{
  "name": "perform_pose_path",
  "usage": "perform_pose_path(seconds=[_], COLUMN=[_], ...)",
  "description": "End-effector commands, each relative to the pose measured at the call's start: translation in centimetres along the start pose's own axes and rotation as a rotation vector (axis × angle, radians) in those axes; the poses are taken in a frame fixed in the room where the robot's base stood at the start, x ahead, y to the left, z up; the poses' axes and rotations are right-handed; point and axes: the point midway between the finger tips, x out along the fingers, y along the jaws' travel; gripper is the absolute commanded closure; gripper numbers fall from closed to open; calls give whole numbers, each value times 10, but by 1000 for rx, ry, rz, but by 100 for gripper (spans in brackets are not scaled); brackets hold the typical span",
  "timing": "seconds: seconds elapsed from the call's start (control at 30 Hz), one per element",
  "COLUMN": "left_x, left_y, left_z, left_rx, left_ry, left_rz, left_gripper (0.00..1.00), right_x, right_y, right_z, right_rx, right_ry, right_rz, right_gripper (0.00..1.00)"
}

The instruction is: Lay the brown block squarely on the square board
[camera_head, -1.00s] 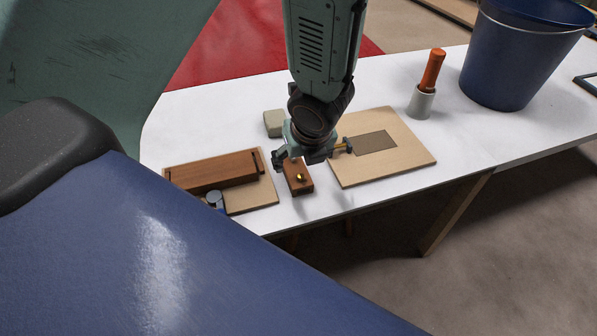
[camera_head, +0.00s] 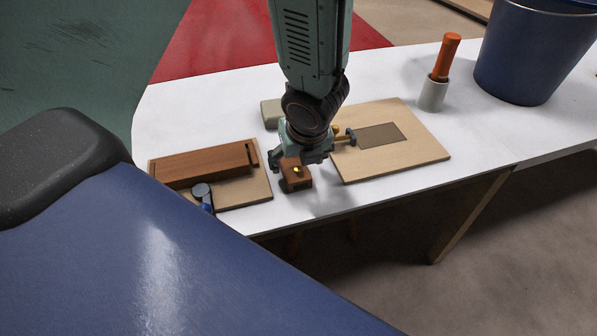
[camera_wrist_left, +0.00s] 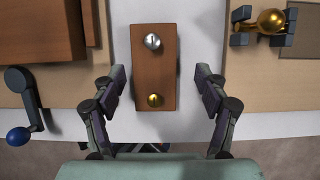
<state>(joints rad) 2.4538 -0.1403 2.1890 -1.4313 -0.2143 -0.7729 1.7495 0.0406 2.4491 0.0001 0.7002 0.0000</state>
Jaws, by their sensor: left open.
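The brown block (camera_head: 297,180) lies on the white table between two pale boards. In the left wrist view the block (camera_wrist_left: 154,88) shows a silver knob and a brass knob on top. The square board (camera_head: 428,155) lies to its right, with a dark rectangular patch (camera_head: 381,136) on it. My left gripper (camera_head: 300,160) is open above the block and hides its far end in the head view. In the wrist view its open fingers (camera_wrist_left: 160,78) stand on either side of the block, with gaps; whether they reach down to it I cannot tell. My right gripper is not in view.
A brown wooden piece (camera_head: 203,164) sits on another board (camera_head: 240,192) at left, beside a blue-knobbed lever (camera_head: 203,195). A brass ball (camera_wrist_left: 270,21) in a dark holder is at the square board's left. A grey-green block (camera_head: 271,112), orange-handled tool (camera_head: 445,60) and blue bucket (camera_head: 530,55) stand behind.

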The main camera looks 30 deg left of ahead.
Motion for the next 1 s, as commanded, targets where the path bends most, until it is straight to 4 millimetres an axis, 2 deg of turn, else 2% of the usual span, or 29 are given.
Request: perform_pose_path(seconds=[0.1,0.37,1.0], left_x=[8,6,6], left_y=[2,3,3], left_z=[-3,-4,-4], left_rx=[1,2,2], left_ry=[1,0,1], left_rz=[0,-1,0], left_gripper=[26,28,82], right_x=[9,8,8], right_y=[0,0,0], right_z=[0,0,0], right_rx=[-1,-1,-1], right_ry=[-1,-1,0], right_rz=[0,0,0], right_gripper=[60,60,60])
